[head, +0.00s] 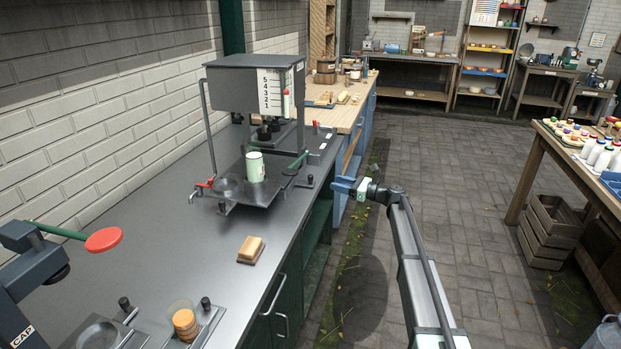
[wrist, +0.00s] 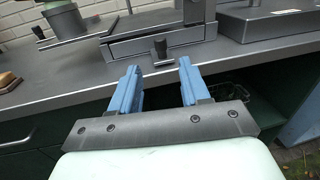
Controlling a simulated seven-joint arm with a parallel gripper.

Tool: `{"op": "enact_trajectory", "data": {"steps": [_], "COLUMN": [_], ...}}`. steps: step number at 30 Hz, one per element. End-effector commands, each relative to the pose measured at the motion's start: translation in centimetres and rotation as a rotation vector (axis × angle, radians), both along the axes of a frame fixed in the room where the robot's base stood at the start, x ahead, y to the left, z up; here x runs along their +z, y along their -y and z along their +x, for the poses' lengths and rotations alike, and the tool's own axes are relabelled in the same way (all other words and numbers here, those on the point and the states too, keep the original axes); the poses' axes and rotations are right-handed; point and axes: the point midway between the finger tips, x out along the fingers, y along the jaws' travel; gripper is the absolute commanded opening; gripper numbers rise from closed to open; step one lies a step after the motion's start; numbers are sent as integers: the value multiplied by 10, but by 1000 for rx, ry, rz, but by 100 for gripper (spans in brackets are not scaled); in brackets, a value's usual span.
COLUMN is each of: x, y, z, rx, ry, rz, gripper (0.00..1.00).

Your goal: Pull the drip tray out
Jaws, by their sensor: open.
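The drip tray sits low in the base of the grey machine (head: 256,85) on the counter. Its grey front (wrist: 135,47) shows in the wrist view as a low panel under the machine's base, and it looks pushed in. A dark upright knob (wrist: 160,47) stands at that front; it seems to be the small dark knob (head: 310,180) in the head view. My gripper (head: 345,185) is off the counter's aisle side, right of the machine. In the wrist view my gripper (wrist: 159,65) has its blue fingers apart and empty, with the knob beyond them, roughly between the tips.
A pale green cup (head: 255,167) stands on the machine's plate. A wooden worktop (head: 345,112) adjoins behind. The paved aisle (head: 440,170) beside the counter is clear.

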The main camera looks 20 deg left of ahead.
Motion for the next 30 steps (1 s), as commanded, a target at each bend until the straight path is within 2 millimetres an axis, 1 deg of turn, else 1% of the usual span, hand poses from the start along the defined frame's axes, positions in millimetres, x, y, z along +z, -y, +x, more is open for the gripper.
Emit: {"op": "enact_trajectory", "data": {"steps": [1, 9, 15, 18, 24, 30], "x": [0, 0, 0, 0, 0, 0], "y": [-8, -56, -88, -100, -117, -121], "z": [2, 10, 15, 17, 19, 19], "rx": [2, 2, 1, 1, 0, 0], "ry": [1, 2, 3, 3, 3, 3], "rz": [0, 0, 0, 0, 0, 0], "gripper": [46, 46, 46, 46, 46, 46]}}
